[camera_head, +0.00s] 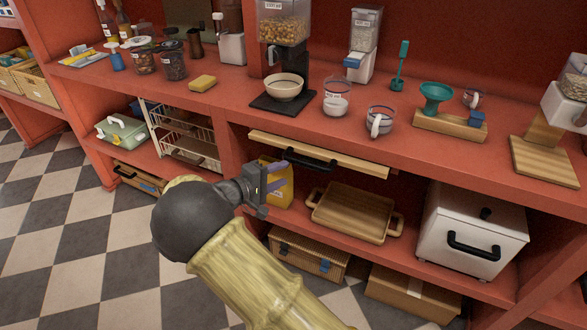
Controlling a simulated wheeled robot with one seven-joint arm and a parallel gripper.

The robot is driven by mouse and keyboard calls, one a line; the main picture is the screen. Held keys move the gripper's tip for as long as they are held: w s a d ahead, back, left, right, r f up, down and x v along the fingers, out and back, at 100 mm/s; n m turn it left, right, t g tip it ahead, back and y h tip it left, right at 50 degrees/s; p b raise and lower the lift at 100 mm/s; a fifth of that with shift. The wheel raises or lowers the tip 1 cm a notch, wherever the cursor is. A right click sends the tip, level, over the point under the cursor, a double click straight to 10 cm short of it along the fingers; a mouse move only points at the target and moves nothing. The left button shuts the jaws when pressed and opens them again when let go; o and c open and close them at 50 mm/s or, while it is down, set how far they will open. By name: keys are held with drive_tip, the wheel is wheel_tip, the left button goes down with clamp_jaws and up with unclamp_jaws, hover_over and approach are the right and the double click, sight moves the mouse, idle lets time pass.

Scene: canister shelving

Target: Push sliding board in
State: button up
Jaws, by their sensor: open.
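The sliding board (345,160) is a light wooden panel under the red counter, in the middle of the view. Its front edge juts out a little from below the counter. A black handle (311,160) is fixed on its front, left of its middle. My gripper (277,183) is open and empty. It appears just below and to the left of the handle, in front of a yellow container. I cannot tell how far it is from the board or whether it touches it. My arm covers the lower left middle of the view.
A yellow container (281,190) stands on the shelf behind my gripper. A wooden tray (352,213) and a white box with a black handle (470,230) are on the same shelf. The counter (225,98) above holds dispensers, a bowl and mugs. The checkered floor at left is clear.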

drive_tip(key=v, duration=0.5)
drive_tip(key=shift+s+a, duration=0.15)
drive_tip(key=shift+s, duration=0.05)
drive_tip(key=shift+c, duration=0.4)
drive_tip(key=c, duration=0.4)
drive_tip(key=d+f+g, duration=0.1)
drive_tip(key=d+g, duration=0.1)
drive_tip(key=d, duration=0.2)
drive_tip(key=s+d+f+m+g+y, duration=0.1)
drive_tip(key=d+g, duration=0.1)
drive_tip(key=d, duration=0.2)
drive_tip(key=s+d+f+m+g, duration=0.1)
drive_tip(key=d, duration=0.2)
drive_tip(key=shift+s+d+g, duration=0.25)
drive_tip(key=shift+d+g, duration=0.15)
clamp_jaws()
drive_tip(key=s+d+m+g+y, duration=0.1)
drive_tip(key=s+d+m+y, duration=0.2)
drive_tip(key=s, duration=0.6)
drive_tip(key=s+d+r+m+g+y, duration=0.1)
drive_tip(key=s+d+m+y, duration=0.3)
drive_tip(key=s+d+y, duration=0.3)
drive_tip(key=s+d, duration=0.2)
drive_tip(key=d, duration=0.1)
drive_tip(key=shift+s+r+y, duration=0.25)
drive_tip(key=shift+y, duration=0.05)
